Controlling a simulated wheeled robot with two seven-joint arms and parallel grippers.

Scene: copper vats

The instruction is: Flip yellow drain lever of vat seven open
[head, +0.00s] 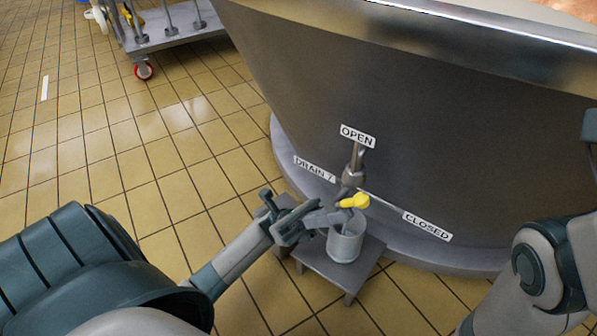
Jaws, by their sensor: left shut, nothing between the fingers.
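The drain valve (353,172) sticks out low on the front of the big metal vat (330,95), beside a label reading "DRAIN 7" (315,169). The yellow lever (355,201) shows just below the valve body. An "OPEN" label (357,136) is above the valve and a "CLOSED" label (427,226) is to its lower right. My left gripper (333,208) is shut and empty, its fingertips right at the left side of the yellow lever. I cannot tell whether they touch it. They hide part of the lever and valve. My right gripper is out of view.
A grey cup-like container (345,240) stands on a small low stand (330,268) under the valve. The vat's base ledge (460,256) curves around behind it. A wheeled cart (172,28) stands at the upper left. The tiled floor at left is clear.

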